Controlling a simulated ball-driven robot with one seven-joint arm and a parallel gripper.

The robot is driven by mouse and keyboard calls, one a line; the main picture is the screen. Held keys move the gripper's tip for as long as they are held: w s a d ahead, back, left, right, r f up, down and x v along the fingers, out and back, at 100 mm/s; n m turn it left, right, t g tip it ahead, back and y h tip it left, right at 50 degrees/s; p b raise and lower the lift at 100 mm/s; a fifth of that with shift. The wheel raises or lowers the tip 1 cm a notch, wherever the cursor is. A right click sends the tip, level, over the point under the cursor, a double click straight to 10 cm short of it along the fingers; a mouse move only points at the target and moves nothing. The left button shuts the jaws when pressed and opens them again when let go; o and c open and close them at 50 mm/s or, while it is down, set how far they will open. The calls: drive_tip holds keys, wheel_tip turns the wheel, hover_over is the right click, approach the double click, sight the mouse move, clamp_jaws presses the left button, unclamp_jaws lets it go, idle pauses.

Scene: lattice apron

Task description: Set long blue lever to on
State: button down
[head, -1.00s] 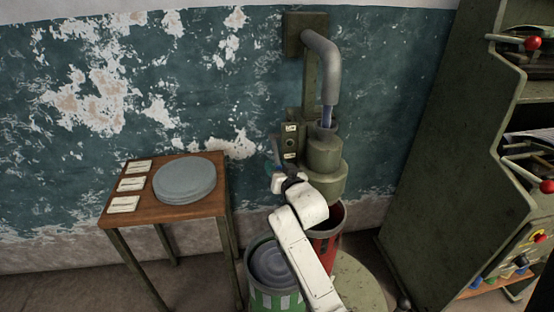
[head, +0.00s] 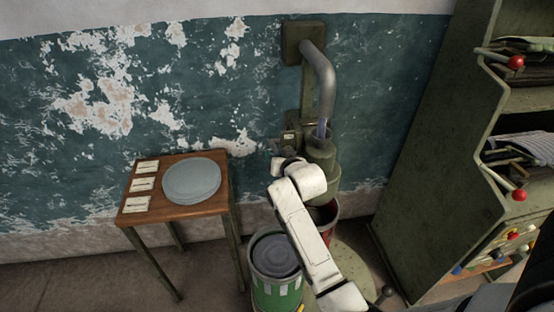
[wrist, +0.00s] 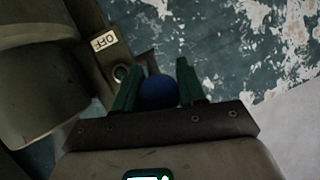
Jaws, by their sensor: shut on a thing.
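The long blue lever shows as a round dark blue knob (wrist: 158,93) in the wrist view; its shaft is hidden. My gripper (wrist: 157,78) has its two green fingers on either side of the knob and is shut on it. An OFF label (wrist: 104,42) sits on the green machine's plate, up and left of the knob, with a round pivot below it. In the head view, the green machine (head: 321,152) stands against the wall, and my white wrist covers the lever beside it. A pale label (head: 288,136) shows on its plate above my wrist.
A wooden table (head: 185,211) with grey discs (head: 191,180) and several cards stands left. A green striped bin (head: 277,290) and a red bin (head: 323,213) stand below the machine. A green cabinet (head: 430,180) with red-knobbed levers is at right.

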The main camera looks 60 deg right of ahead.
drive_tip(key=shift+w+d+r, duration=0.1)
drive_tip(key=shift+w+r, duration=0.05)
drive_tip(key=shift+r, duration=0.35)
drive_tip(key=shift+w+d+r, duration=0.1)
drive_tip(key=shift+r, duration=0.35)
drive_tip(key=c, duration=0.7)
unclamp_jaws()
drive_tip(key=shift+f, duration=0.15)
drive_tip(key=shift+s+a, duration=0.35)
drive_tip(key=shift+s, duration=0.15)
drive_tip(key=b+v, duration=0.1)
drive_tip(key=v, duration=0.8)
drive_tip(key=shift+s+a+r, duration=0.2)
drive_tip(key=shift+s+r, duration=0.05)
